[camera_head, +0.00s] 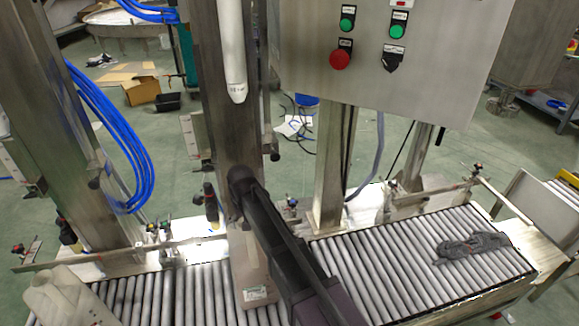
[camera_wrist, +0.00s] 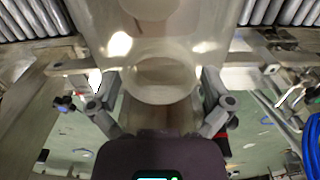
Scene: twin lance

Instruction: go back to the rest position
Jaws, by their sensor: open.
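In the wrist view my gripper (camera_wrist: 158,108) is open, with one grey finger on each side of the picture's middle. A pale, shiny rounded surface (camera_wrist: 162,80) fills the space ahead of and between the fingers. I cannot tell what it is or whether a finger touches it. In the head view a dark arm link, which looks like mine, runs from the middle down to the bottom edge. My fingers cannot be made out there.
A roller conveyor (camera_head: 380,262) crosses the front, bearing a dark grey object (camera_head: 472,247) at right. Steel posts (camera_head: 232,120) and a control panel (camera_head: 375,55) stand behind.

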